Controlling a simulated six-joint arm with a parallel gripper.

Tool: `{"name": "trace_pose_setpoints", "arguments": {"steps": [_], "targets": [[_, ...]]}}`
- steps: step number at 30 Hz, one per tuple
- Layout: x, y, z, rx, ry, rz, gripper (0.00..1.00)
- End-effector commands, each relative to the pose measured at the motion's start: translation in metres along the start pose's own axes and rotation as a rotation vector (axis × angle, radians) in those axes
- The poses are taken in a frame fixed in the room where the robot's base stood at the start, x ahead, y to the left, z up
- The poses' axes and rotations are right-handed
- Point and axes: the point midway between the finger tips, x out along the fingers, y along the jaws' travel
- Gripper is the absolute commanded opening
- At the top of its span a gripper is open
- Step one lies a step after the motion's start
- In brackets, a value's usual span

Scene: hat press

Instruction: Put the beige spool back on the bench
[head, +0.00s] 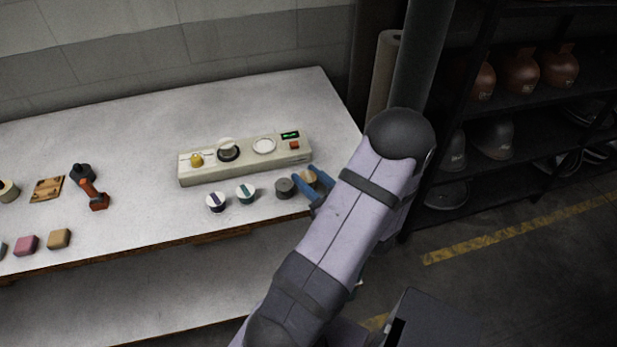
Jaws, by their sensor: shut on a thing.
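The beige spool (309,177) is small and round, and shows at the tips of my gripper's blue fingers, at the right end of a row of spools. My gripper (309,184) is shut on it, reaching in from the right over the front right part of the bench. The fingers and wrist hide part of the spool. I cannot tell whether its underside touches the bench. The bench (130,130) has a pale grey top.
A grey spool (285,188) stands close left of my gripper, then a teal-striped spool (246,194) and a purple-striped spool (215,202). The press panel (243,160) lies behind them. A drill (91,189) is farther left. Shelves with helmets (519,72) stand at right.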

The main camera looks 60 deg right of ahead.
Motion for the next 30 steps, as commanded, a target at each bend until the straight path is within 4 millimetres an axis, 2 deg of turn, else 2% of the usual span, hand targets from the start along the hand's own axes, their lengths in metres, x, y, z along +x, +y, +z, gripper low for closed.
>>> {"name": "trace_pose_setpoints", "arguments": {"steps": [12,13,14,26,30], "targets": [[0.001,0.000,0.004,-0.001,0.000,0.001,0.08],[0.001,0.000,0.004,-0.001,0.000,0.001,0.35],[0.001,0.000,0.004,-0.001,0.001,0.001,0.41],[0.000,0.000,-0.002,-0.001,0.000,0.001,0.41],[-0.012,0.002,0.001,0.000,0.000,0.005,0.41]]}}
